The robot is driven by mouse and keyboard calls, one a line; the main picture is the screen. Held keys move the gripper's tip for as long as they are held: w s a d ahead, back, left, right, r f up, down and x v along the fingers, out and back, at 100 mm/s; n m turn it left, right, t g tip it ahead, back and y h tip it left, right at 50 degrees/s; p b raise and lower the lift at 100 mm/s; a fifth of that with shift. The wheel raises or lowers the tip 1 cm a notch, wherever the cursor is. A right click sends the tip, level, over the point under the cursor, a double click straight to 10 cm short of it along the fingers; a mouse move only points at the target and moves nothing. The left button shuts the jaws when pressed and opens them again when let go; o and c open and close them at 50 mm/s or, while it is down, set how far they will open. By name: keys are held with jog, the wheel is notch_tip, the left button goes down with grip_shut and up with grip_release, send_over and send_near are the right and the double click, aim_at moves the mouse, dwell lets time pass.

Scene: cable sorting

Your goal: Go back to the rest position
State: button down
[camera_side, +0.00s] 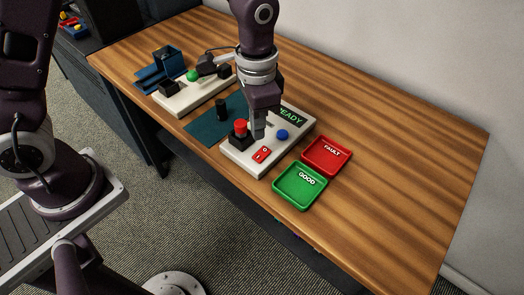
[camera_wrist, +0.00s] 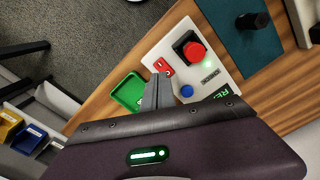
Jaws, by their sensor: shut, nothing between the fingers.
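My gripper (camera_side: 258,133) is shut and empty, pointing down over the white control box (camera_side: 236,158). In the wrist view my gripper's fingers (camera_wrist: 158,85) are together, between the red rocker switch and the blue button. The box carries a red button (camera_side: 240,127) on a black base, a red rocker switch (camera_side: 262,154), a blue button (camera_side: 282,134) and a display reading "READY" (camera_side: 291,116), its first letter hidden by my gripper in the side view. A green light shows by the red button in the wrist view. I cannot tell whether the fingertips touch the box.
A green GOOD tray (camera_side: 300,203) and a red FAULT tray (camera_side: 345,160) lie right of the box. A black cylinder (camera_side: 222,110) stands on a teal mat (camera_side: 203,127). Left of it are a white fixture (camera_side: 180,106) and a blue holder (camera_side: 150,78). The table's right side is clear.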

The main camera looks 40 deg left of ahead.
jog(key=shift+r, duration=0.15)
jog(key=s+a+r+n+t, duration=0.2)
jog(key=s+a+r, duration=0.3)
jog(key=s+r, duration=0.3)
jog(key=s+a+r+n+t, duration=0.3)
jog(key=s+a+r, duration=0.3)
jog(key=s+r, duration=0.2)
jog(key=s+n, duration=0.1)
jog(key=s, duration=0.1)
jog(key=shift+s+r+t, duration=0.3)
jog(key=shift+s, duration=0.05)
